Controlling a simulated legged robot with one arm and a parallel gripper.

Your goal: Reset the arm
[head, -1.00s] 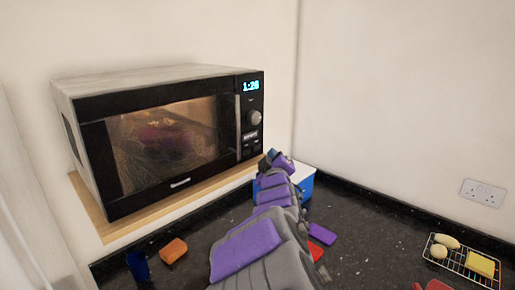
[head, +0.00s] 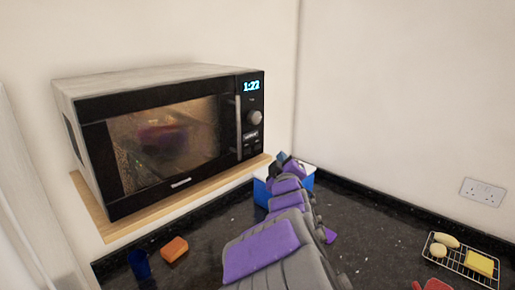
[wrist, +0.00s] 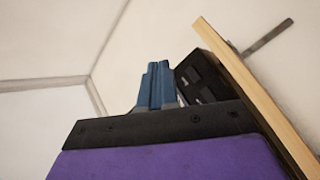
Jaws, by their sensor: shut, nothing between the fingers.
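My arm, grey with purple panels, reaches from the bottom of the head view toward the back corner. My gripper (head: 282,156) is at its far end, above a blue box with a white top (head: 261,190) and to the right of the microwave. In the wrist view the two blue fingers of my gripper (wrist: 158,66) are side by side and shut, with nothing between them. The fingertips look small and partly blurred in the head view.
A black microwave (head: 165,180), door closed and lit inside, stands on a wooden shelf (head: 110,228). On the dark counter are a blue cup (head: 139,265), an orange block (head: 174,249), a purple piece (head: 331,236), a red object (head: 437,285) and a wire rack (head: 458,258) holding several items.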

